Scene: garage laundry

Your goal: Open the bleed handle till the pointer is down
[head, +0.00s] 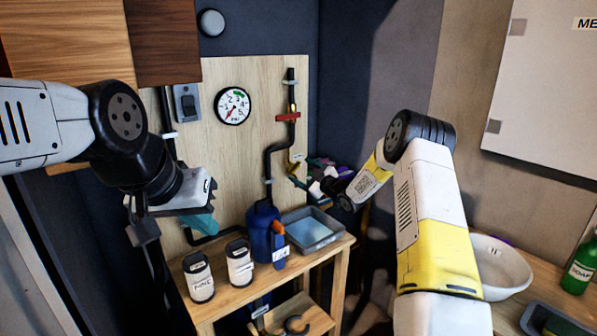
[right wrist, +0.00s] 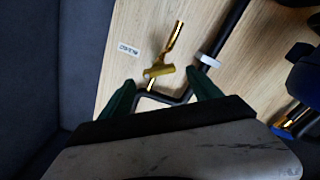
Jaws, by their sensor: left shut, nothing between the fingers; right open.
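The brass bleed handle (right wrist: 172,42) stands out from the board in the right wrist view, on a brass valve beside a small label (right wrist: 129,49). My right gripper (right wrist: 160,77) is open, its green fingers on either side of the valve's lower end and dark bent pipe. I cannot tell whether they touch. In the head view the handle (head: 297,181) is small, just left of my right gripper (head: 318,184). The round white gauge (head: 233,105) has a green band at upper right; its pointer is too small to read surely.
A red lever (head: 288,117) is on the pipe above. The wooden bench (head: 222,300) holds a blue jug (head: 262,235), a grey tray (head: 326,242) and two labelled canisters (head: 240,263). A white basin (head: 500,268) and green soap bottle (head: 581,266) stand at right.

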